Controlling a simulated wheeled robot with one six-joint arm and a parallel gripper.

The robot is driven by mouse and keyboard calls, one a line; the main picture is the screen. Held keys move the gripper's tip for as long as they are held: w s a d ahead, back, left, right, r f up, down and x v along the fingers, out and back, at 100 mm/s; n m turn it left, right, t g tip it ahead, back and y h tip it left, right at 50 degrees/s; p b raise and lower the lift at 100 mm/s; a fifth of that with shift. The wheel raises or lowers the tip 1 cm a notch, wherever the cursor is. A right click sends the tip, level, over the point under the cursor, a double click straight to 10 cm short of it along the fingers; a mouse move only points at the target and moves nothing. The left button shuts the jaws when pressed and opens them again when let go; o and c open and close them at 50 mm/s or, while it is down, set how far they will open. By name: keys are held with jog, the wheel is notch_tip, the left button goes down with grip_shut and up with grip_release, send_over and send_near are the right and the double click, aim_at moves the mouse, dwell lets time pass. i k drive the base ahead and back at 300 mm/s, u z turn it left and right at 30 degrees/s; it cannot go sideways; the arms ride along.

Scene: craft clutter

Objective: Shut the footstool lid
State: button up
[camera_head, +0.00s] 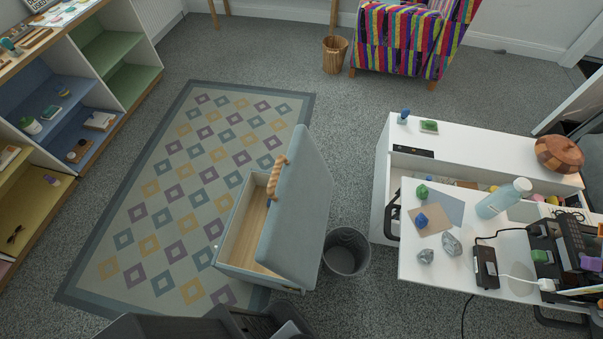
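The footstool (229,246) stands on the patterned rug's right edge, left of centre. It is a grey-blue box with a pale wooden inside. Its grey-blue lid (305,205) is open, raised steeply and hinged on the right side. Dark parts of my own body show along the bottom edge, near the footstool's front. I cannot make out my gripper's fingers among them.
A dark round bin (346,252) stands close to the footstool's right side. Farther right is a white desk (480,149) with a pulled-out, cluttered surface. Shelves (85,85) line the left. The rug (150,215) is clear left of the footstool.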

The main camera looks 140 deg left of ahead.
aim_at(290, 246)
jog(key=z, duration=0.6)
jog(key=i, duration=0.45)
jog(key=u, duration=5.3)
jog(key=i, duration=0.45)
jog(key=k, duration=0.45)
jog(key=z, duration=0.75)
jog(key=i, duration=0.5)
jog(key=u, duration=1.25)
